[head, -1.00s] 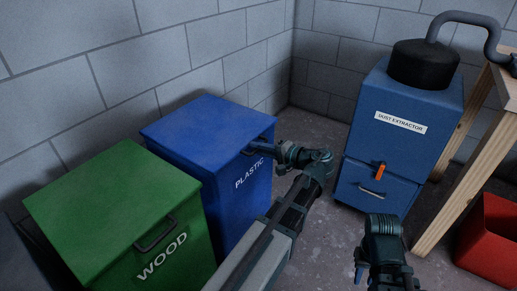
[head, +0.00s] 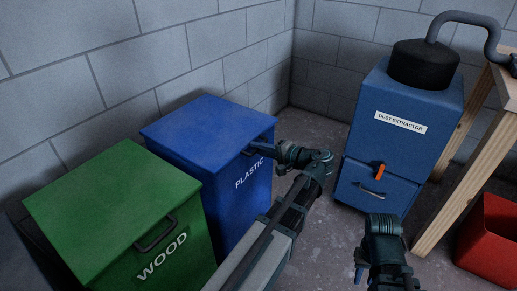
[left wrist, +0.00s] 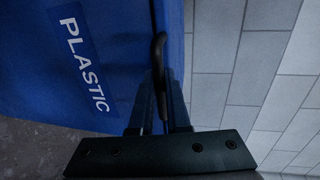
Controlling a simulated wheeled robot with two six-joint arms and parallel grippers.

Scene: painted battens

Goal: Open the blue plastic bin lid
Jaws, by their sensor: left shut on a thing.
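The blue plastic bin (head: 225,195) stands against the wall, with its "PLASTIC" label on the front face. Its blue lid (head: 205,130) lies flat and closed on top. My left gripper (head: 256,149) is at the front edge of the lid, shut on the dark lid handle. In the left wrist view the handle (left wrist: 160,52) shows between the fingers of my left gripper (left wrist: 160,105). The label (left wrist: 82,62) is to the left there. My right gripper (head: 360,268) is low in front of the dust extractor, away from the bin; its finger opening is unclear.
A green wood bin (head: 115,210) stands close on the left of the blue bin. A blue dust extractor (head: 400,140) stands on the right, beside a wooden bench (head: 465,165) and a red bin (head: 490,240). Bare floor lies between the blue bin and the extractor.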

